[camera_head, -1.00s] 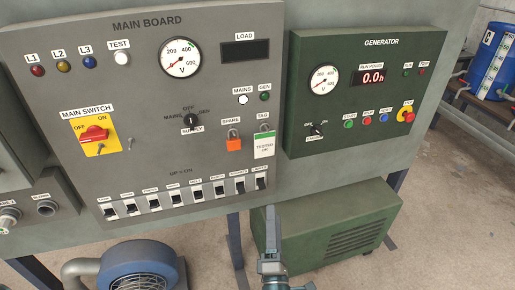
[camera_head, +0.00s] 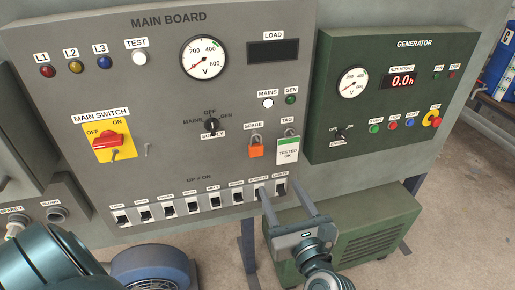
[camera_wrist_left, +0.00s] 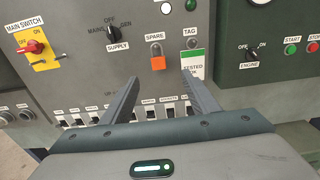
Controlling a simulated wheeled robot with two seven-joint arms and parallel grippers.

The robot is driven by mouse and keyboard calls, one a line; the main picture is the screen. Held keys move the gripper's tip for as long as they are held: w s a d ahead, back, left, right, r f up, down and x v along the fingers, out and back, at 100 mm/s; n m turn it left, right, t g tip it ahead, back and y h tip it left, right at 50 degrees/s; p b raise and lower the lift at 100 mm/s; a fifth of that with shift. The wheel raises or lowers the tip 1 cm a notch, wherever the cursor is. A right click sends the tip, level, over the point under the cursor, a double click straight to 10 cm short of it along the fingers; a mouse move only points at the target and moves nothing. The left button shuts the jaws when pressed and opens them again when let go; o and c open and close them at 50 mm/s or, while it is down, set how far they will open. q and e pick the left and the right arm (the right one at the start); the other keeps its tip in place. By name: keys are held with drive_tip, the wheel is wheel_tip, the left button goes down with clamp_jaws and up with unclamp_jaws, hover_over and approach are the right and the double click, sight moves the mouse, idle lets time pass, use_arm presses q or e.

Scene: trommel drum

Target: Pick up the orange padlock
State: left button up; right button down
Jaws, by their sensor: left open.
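The orange padlock (camera_head: 256,151) hangs by its shackle on the grey main board, under the SPARE label. It also shows in the left wrist view (camera_wrist_left: 158,63), in line with the gap between the fingers. My left gripper (camera_head: 280,182) is open and empty. In the head view its fingertips are below the padlock, over the right end of the switch row. In the left wrist view the two fingers (camera_wrist_left: 160,77) point up at the board, one either side of the padlock's line. I see no contact with it. My right gripper is not in view.
A white and green TESTED tag (camera_head: 287,152) hangs close to the padlock's right. A row of switches (camera_head: 197,204) runs below. The red main switch (camera_head: 108,140) is further left. The green generator panel (camera_head: 392,95) is at the right, above a green housing (camera_head: 350,235).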

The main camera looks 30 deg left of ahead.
use_arm(q)
drive_tip(key=a, duration=0.1)
drive_tip(key=p, duration=0.2)
approach(257, 149)
drive_tip(key=x, duration=0.3)
drive_tip(key=shift+w+d+r, duration=0.1)
drive_tip(key=shift+w+r, duration=0.1)
drive_tip(key=shift+r, duration=0.2)
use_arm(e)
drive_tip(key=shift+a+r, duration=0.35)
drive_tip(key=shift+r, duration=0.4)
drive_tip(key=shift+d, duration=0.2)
use_arm(q)
drive_tip(key=x, duration=0.2)
drive_tip(key=b+x, duration=0.1)
drive_tip(key=x, duration=0.1)
drive_tip(key=shift+s+f, duration=0.2)
drive_tip(key=shift+f, duration=0.1)
drive_tip(key=shift+w+a, duration=0.35)
drive_tip(key=shift+a, duration=0.25)
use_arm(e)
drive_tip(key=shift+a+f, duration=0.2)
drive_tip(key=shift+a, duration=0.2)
